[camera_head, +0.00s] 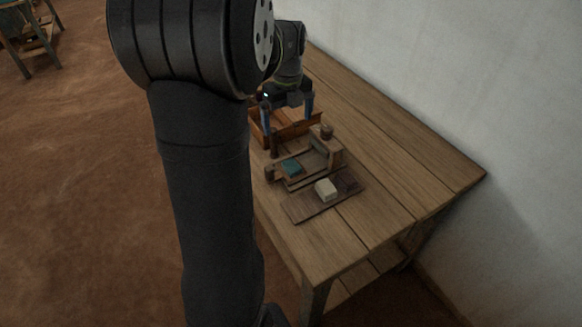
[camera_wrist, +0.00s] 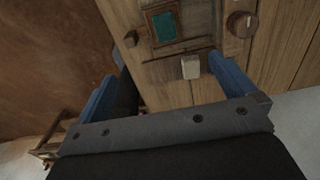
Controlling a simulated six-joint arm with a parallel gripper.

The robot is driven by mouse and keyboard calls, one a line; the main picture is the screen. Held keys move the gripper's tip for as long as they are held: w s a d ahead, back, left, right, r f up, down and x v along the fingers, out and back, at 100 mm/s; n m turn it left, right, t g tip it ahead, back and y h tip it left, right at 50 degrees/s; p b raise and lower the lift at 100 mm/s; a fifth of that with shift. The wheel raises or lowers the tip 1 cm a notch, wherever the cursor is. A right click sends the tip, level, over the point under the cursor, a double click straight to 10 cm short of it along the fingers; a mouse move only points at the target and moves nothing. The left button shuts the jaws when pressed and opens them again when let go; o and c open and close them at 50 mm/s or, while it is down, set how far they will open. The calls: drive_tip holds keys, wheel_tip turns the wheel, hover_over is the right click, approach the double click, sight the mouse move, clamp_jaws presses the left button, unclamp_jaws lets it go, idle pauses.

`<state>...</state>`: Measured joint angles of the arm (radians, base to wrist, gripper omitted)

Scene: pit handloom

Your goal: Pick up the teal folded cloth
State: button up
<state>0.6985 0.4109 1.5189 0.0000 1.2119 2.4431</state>
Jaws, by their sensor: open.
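The teal folded cloth (camera_head: 291,167) lies in a small wooden frame or tray on the table, and it also shows in the wrist view (camera_wrist: 163,27) near the top. My gripper (camera_head: 289,122) is open, its two blue fingers apart, above the table on the far side of the cloth. In the wrist view the blue fingers (camera_wrist: 160,85) stand wide apart, and the cloth is beyond their tips. Nothing is held between them. A pale block (camera_head: 326,189) sits apart from the cloth; it also shows in the wrist view (camera_wrist: 190,67), between the fingers in the picture.
An orange-brown wooden box (camera_head: 299,129) is behind the cloth, near my gripper. A dark slatted board (camera_head: 306,209) lies in front. A round wooden knob (camera_head: 326,131) stands on a block at the right. The table's right side (camera_head: 420,180) is clear, beside a white wall.

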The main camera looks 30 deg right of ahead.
idle(0.4)
drive_tip(key=c, duration=0.7)
drive_tip(key=shift+c, duration=0.2)
drive_tip(key=shift+d, duration=0.1)
hover_over(290, 163)
drive_tip(key=f, duration=1)
drive_tip(key=shift+s+f, duration=0.3)
drive_tip(key=shift+w+f, duration=0.15)
drive_tip(key=shift+f, duration=1.45)
drive_tip(key=shift+w+f, duration=0.15)
drive_tip(key=shift+f, duration=1.4)
